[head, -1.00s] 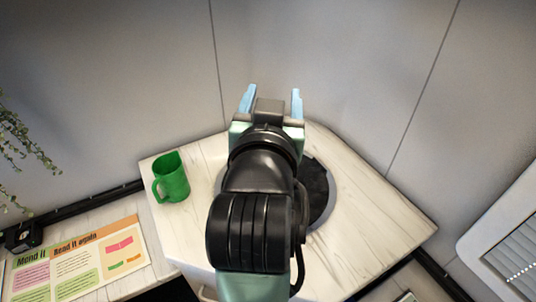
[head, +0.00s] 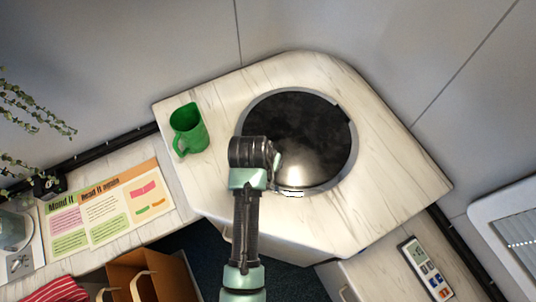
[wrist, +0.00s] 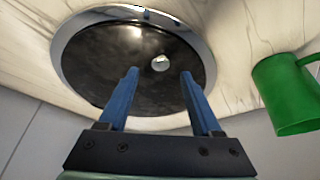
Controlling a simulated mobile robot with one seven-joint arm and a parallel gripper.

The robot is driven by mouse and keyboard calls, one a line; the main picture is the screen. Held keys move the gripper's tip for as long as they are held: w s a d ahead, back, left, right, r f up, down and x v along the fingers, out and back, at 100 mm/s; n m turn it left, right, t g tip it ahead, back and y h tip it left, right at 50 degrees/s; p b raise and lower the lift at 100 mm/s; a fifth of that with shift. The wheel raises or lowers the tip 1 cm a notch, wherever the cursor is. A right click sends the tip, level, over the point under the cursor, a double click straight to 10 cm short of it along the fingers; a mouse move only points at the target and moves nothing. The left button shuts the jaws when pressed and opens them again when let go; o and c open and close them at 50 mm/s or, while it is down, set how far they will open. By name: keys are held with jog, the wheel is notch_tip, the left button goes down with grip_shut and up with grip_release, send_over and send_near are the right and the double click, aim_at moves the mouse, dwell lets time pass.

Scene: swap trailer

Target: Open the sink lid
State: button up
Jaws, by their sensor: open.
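The sink lid (head: 312,125) is a dark, round, glossy disc inside a silver rim, lying flat in the pale wood corner counter. In the wrist view the lid (wrist: 95,62) fills the upper left, with a small pale round spot on it. My gripper (wrist: 159,74) is open, with two blue fingers apart and nothing visible between them. The fingertips overlap the lid in that view; I cannot tell whether they touch it. In the head view my arm reaches the lid's near left edge and hides the fingers.
A green mug (head: 189,130) stands on the counter left of the lid, and also shows at the right of the wrist view (wrist: 285,95). Walls close in behind the counter. A printed board (head: 105,207) lies at left. The counter right of the lid is clear.

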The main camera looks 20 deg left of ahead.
jog(key=shift+x, duration=2.2)
jog(key=shift+w+a, duration=0.1)
jog(key=shift+w, duration=0.05)
jog(key=shift+c, duration=0.3)
grip_shut()
